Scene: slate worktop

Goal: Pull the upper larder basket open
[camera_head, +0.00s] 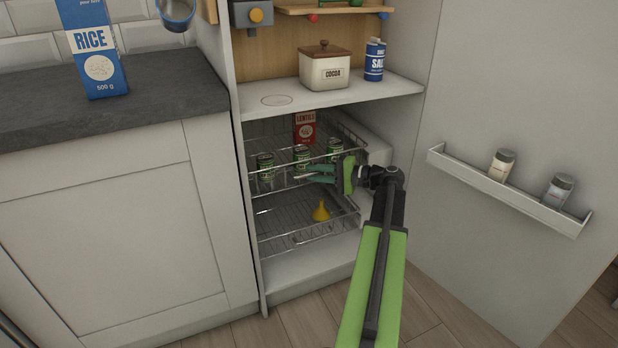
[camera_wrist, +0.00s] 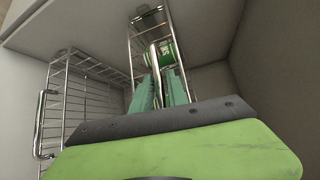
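The upper larder basket (camera_head: 285,186) is a chrome wire basket inside the open cabinet, below the white shelf. It holds several green cans (camera_head: 302,158) and a red lentils box (camera_head: 305,128). My gripper (camera_head: 302,175) is at the basket's front, reaching in from the right. In the wrist view, its green fingers (camera_wrist: 162,82) are close together with a chrome bar, the basket's handle (camera_wrist: 153,56), between them. They appear shut on it. A green can (camera_wrist: 170,53) shows just behind the fingers. My gripper partly hides the basket's right front in the head view.
The lower wire basket (camera_head: 290,236) holds a yellow funnel (camera_head: 321,211); its side and handle also show in the wrist view (camera_wrist: 41,122). The open door (camera_head: 500,130) stands at the right, its rack (camera_head: 520,198) holding two jars. The floor in front is clear.

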